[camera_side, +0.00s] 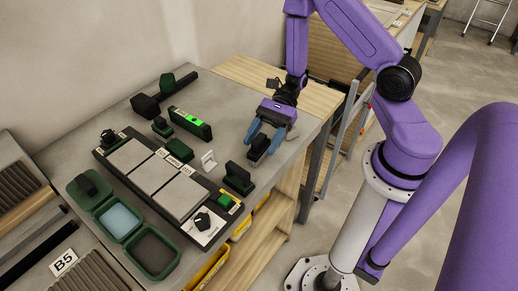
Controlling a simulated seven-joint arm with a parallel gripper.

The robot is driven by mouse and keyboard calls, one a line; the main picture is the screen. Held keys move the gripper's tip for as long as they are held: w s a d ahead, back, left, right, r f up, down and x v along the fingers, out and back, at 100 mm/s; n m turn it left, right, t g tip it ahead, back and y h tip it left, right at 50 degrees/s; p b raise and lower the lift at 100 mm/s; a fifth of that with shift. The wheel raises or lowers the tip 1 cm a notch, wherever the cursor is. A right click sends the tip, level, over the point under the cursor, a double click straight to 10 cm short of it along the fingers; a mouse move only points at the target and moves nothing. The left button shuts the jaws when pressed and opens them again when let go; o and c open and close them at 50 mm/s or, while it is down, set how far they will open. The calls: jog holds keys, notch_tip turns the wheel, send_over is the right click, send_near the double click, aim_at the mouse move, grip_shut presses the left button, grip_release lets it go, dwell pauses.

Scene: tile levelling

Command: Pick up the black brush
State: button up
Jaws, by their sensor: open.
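A small black block-shaped item, which looks like the black brush (258,149), sits on the grey table near its right edge. My gripper (260,145) points down over it, with its blue fingers apart. One finger is on each side of the item's upper part. I cannot tell whether the fingers touch it. The fingers partly hide the item.
A dark green block with a handle (239,178) and a small white stand (208,160) are close by. A black fixture with grey tiles (153,174) lies left. Open green containers (152,256) stand front left.

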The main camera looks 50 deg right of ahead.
aim_at(256, 150)
jog(key=shift+x, duration=1.95)
jog(key=c, duration=1.1)
jog(key=shift+c, duration=0.2)
